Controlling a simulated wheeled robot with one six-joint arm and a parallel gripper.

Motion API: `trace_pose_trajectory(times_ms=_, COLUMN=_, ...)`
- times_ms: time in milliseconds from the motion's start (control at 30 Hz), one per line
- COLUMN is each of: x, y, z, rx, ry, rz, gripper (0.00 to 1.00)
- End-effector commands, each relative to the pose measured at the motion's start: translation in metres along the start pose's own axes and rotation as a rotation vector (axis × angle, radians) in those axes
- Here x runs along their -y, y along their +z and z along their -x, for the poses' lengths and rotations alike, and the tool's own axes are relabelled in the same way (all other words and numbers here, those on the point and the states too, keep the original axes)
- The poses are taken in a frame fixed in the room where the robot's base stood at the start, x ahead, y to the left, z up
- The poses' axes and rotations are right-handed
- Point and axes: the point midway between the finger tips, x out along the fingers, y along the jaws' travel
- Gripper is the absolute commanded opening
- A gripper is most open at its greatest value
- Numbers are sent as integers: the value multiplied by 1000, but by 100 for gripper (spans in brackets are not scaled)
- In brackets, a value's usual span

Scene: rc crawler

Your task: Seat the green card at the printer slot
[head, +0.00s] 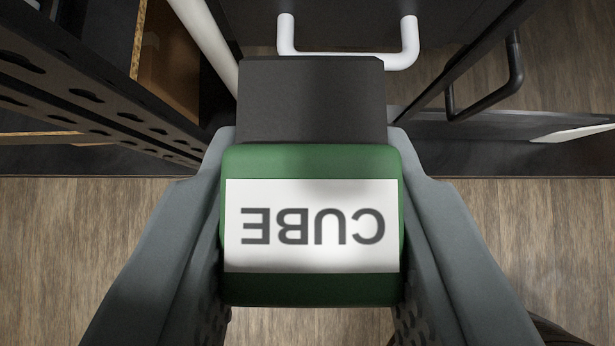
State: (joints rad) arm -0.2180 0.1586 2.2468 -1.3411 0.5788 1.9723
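A green block-like piece (310,292) with a white label sits between the two grey fingers of my gripper (310,150). The label reads "CUBE" upside down. The fingers press against its left and right sides. A dark grey block (311,98) extends from its far end; I cannot tell whether it is part of the green piece or a separate thing behind it. The green piece is held above the wooden floor. No printer slot can be made out, and the far end of the dark block hides what lies behind it.
A white bar handle (347,55) is on a dark front at top centre. A black handle (515,75) is on a dark panel at right. A perforated dark metal frame (85,95) and a white pole (207,42) stand at left. Bare wooden floor (80,240) lies nearer.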

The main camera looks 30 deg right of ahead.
Motion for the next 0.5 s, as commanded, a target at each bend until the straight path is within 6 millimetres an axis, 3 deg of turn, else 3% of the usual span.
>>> trace_pose_trajectory(times_ms=500, x=0, y=-28, z=-28, rx=0, ry=1, rz=-1, gripper=9)
